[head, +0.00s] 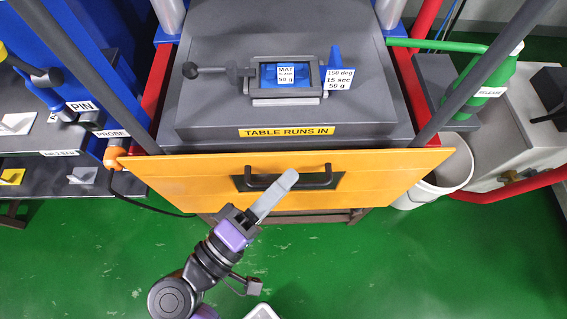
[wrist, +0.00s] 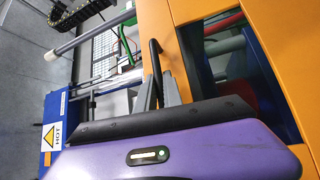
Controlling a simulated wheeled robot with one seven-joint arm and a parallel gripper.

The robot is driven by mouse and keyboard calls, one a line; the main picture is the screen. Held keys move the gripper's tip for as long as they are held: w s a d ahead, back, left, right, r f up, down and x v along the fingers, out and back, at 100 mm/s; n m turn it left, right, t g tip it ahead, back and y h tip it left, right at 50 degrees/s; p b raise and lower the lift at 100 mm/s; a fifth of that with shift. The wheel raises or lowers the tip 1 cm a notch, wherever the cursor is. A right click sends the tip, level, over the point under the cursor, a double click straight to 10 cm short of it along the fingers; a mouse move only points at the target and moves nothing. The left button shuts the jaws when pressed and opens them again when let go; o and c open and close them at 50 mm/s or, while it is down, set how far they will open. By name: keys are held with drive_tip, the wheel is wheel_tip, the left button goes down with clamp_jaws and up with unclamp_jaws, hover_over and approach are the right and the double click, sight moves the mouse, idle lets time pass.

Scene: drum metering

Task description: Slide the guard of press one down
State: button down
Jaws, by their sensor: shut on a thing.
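The orange guard (head: 390,185) of the press spans the front, below the table top, in the head view. Its dark handle (head: 257,183) crosses a cut-out in the panel. My gripper (head: 290,178) reaches up from below, with its grey fingers at the handle's middle. In the wrist view the guard (wrist: 205,12) fills the right side. The dark handle (wrist: 156,65) runs down between my fingertips (wrist: 160,92), which are shut on it. The purple gripper body hides the lower part of that view.
The grey press table (head: 200,95) bears a blue mould labelled MAT (head: 285,84). Two dark rails (head: 480,75) slope down to the guard's sides. A white bucket (head: 450,170) stands right, a tool bench (head: 50,135) left.

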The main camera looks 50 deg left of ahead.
wheel_tip(320, 180, down, 7)
drive_tip(key=b, duration=0.3)
drive_tip(key=shift+r, duration=0.2)
drive_tip(key=shift+f, duration=0.1)
drive_tip(key=c, duration=1.5)
unclamp_jaws()
approach(302, 178)
drive_tip(key=s, duration=0.2)
drive_tip(key=shift+s+d+f, duration=0.1)
drive_tip(key=shift+s, duration=0.5)
